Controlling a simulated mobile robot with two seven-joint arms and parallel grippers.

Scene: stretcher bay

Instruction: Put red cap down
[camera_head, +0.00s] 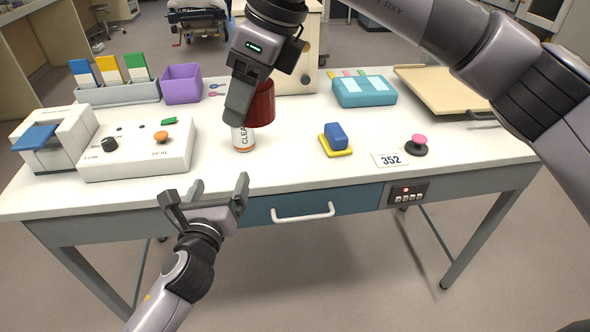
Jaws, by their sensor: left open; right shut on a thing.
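The red cap (262,104) is in my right gripper (243,103), which is shut on it above the middle-left of the white table (290,158). A white bottle (243,138) with an orange base band and lettering stands upright right below the gripper. Its top is hidden behind the gripper and cap, so I cannot tell whether the cap touches it. My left gripper (207,198) is open and empty, low in front of the table's front edge.
A white control box (137,163) stands left of the bottle. A blue block (336,135) on a yellow base, a pink-topped black knob (418,140) and a 352 card (391,160) lie right. A purple bin (182,85) is behind. Table between bottle and yellow base is clear.

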